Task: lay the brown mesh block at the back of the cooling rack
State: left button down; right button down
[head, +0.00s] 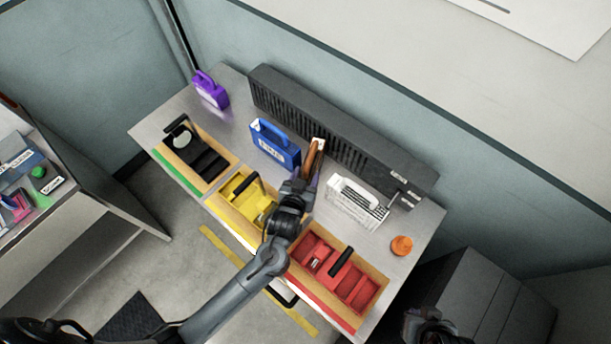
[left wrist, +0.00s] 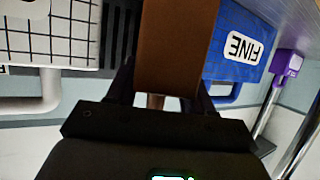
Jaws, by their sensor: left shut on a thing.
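My left gripper (head: 303,181) is shut on the brown block (head: 312,160) and holds it up in front of the long dark grey slotted rack (head: 300,108) at the back of the table. In the left wrist view, the brown block (left wrist: 176,45) stands between the fingers (left wrist: 160,98) and hides much of what lies behind it. I cannot tell the gap between block and rack. A dark part that looks like my right gripper (head: 432,326) shows at the bottom right; its fingers are unclear.
A blue block marked FINE (head: 275,145) stands left of the held block, a white grid-patterned block (head: 355,203) right. Green-edged, yellow and red trays (head: 340,275) line the front. A purple block (head: 210,90) stands back left, an orange round thing (head: 401,246) right.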

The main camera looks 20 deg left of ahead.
pick_arm(q)
jog(key=shift+c, duration=2.2)
grip_release()
jog(key=shift+r, duration=0.1)
jog(key=shift+s+r, duration=0.25)
jog(key=shift+s, duration=0.2)
jog(key=a+v, duration=0.1)
jog(key=v, duration=1)
jog(key=s+a+m+g+h, duration=0.1)
jog(key=s+a+m+g, duration=0.2)
jog(key=s+a+g, duration=0.3)
jog(key=s+g, duration=0.4)
jog(key=s, duration=0.4)
jog(key=shift+a+f+p, duration=0.2)
jog(key=shift+p, duration=0.1)
